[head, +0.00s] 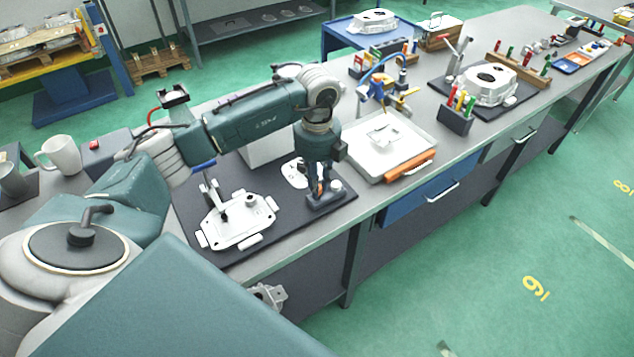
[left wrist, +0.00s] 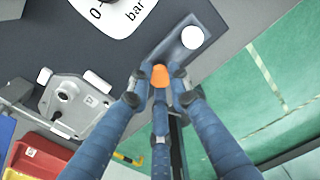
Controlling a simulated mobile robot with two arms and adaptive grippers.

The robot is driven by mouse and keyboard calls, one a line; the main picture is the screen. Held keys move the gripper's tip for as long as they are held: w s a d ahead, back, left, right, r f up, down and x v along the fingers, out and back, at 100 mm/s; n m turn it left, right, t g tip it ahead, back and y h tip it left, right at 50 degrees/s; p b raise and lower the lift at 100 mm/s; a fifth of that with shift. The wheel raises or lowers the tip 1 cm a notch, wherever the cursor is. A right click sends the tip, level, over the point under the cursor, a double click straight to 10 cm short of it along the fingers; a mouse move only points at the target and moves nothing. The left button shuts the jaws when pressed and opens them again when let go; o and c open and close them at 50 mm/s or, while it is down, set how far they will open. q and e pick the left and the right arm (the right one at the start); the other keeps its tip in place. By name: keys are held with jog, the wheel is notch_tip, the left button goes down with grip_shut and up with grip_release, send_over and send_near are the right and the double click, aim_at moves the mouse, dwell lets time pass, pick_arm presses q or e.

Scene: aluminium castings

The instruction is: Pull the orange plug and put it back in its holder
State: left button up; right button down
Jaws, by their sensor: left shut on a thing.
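My left gripper (head: 320,186) points down at the front edge of the dark mat. In the left wrist view its blue-grey fingers (left wrist: 161,92) are closed around the orange plug (left wrist: 160,76). The plug is at the near end of a dark holder block (left wrist: 178,49), which has a round white cap at its other end. Whether the plug sits in the block or just above it I cannot tell. The block (head: 322,202) also shows under the gripper in the head view. A pale casting (head: 238,222) lies on the mat to the left. My right gripper is out of view.
A white gauge card (left wrist: 112,12) marked "bar" lies beside the block. A white tray (head: 362,163) with an orange handle stands right of the mat. Red bins (left wrist: 35,155) lie past the casting in the left wrist view. The bench's front edge is close.

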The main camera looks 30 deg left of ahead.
pick_arm(q)
jog(key=shift+f+b, duration=0.35)
jog(key=shift+f, duration=0.15)
dwell(0.5)
jog(key=shift+f+b, duration=0.55)
jog(key=shift+f, duration=0.2)
jog(key=o, duration=0.8)
jog(key=shift+r, duration=0.1)
notch_tip(320, 180, up, 12)
jog(key=shift+f, duration=0.1)
